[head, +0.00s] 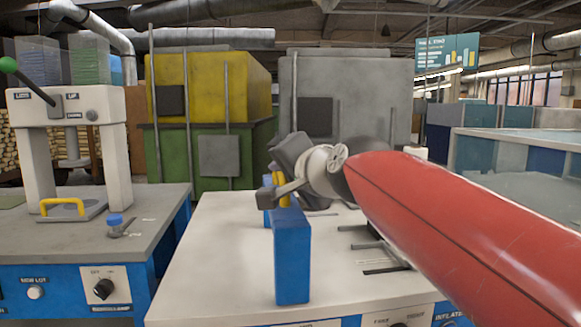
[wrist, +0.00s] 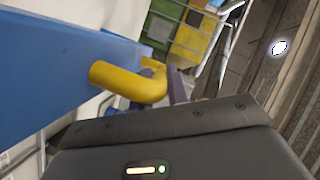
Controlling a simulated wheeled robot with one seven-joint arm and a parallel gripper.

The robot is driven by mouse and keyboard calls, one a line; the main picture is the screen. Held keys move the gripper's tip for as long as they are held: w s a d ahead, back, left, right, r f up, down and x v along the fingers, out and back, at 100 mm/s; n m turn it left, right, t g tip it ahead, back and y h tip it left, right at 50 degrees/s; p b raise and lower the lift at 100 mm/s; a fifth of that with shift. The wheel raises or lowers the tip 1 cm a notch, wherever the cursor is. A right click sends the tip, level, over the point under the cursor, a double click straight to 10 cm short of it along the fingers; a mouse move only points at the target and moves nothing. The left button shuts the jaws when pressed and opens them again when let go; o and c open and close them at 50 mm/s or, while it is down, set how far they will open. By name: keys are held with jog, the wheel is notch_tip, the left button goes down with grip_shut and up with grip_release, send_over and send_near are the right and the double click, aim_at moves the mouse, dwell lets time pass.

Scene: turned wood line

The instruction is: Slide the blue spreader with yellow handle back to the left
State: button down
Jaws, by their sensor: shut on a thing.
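The blue spreader (head: 292,258) stands upright on the white-topped bench in the middle of the head view. Its yellow handle (head: 283,198) is mostly hidden behind my gripper (head: 282,188). My gripper reaches in from the right and is shut on the yellow handle. In the wrist view the blue spreader (wrist: 50,75) fills the upper left, and the bent yellow handle (wrist: 125,82) runs from it to the jaws. The fingertips are mostly hidden there by the dark gripper body. A second blue part (head: 267,216) shows just behind the handle.
The white bench top (head: 215,260) is clear left of the spreader. Dark slots or rails (head: 375,250) lie to its right. A gap separates it from a grey bench (head: 60,235) with a press (head: 75,125), a yellow-handled plate (head: 65,211) and a blue-capped item (head: 116,223).

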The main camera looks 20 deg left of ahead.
aim_at(281, 211)
jog(key=shift+s+a, duration=0.35)
jog(key=shift+a, duration=0.15)
jog(key=c, duration=1.4)
grip_release()
jog(key=shift+a, duration=0.1)
jog(key=shift+o, duration=0.2)
jog(key=b+v, duration=0.2)
jog(key=v, duration=0.6)
jog(key=shift+f, duration=0.1)
